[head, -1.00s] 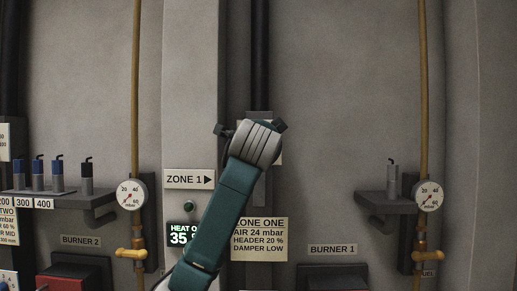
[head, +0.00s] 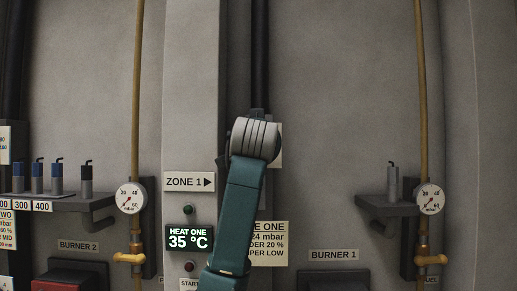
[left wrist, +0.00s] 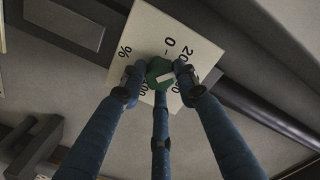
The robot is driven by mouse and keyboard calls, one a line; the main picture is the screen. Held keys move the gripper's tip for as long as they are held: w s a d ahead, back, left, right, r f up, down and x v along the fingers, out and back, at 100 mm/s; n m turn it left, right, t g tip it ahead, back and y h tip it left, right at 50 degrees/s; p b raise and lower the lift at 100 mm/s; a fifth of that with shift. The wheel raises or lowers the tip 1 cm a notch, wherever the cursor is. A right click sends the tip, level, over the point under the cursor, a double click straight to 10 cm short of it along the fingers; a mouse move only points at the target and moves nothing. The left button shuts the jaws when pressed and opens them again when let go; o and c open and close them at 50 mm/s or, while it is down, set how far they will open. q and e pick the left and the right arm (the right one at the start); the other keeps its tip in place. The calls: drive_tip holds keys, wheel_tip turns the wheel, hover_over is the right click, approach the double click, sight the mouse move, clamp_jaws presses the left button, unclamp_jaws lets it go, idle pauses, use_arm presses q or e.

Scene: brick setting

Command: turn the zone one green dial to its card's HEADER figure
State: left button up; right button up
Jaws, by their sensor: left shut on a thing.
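The green dial (left wrist: 154,69) is in the left wrist view, on a white scale plate (left wrist: 150,25) with a % sign, 0 and 20 readable; other figures are partly covered. My left gripper (left wrist: 161,80) is shut on it, its dark blue fingers around its rim. A white bar shows on the dial; I cannot tell which figure it points to. In the head view my left arm hides the dial, and a strip of the plate (head: 277,146) shows beside it. The zone one card (head: 271,228) is partly covered by my arm; "DER 20 %" is readable. My right gripper is not in view.
A ZONE 1 sign (head: 188,182) and a HEAT ONE display (head: 189,238) reading 35 °C are left of my arm. Pressure gauges (head: 131,198) (head: 430,198) on yellow pipes and grey shelves (head: 388,206) stand out at both sides.

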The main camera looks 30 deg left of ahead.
use_arm(q)
drive_tip(key=shift+s+r+n, duration=0.15)
drive_tip(key=shift+r+n, duration=0.25)
drive_tip(key=shift+n, duration=0.2)
drive_tip(key=o, duration=1.2)
drive_tip(key=shift+c, duration=0.2)
drive_tip(key=shift+d+f, duration=0.1)
drive_tip(key=shift+f, duration=0.05)
drive_tip(key=v, duration=1.1)
drive_tip(key=shift+s+d, duration=0.2)
drive_tip(key=shift+s, duration=0.1)
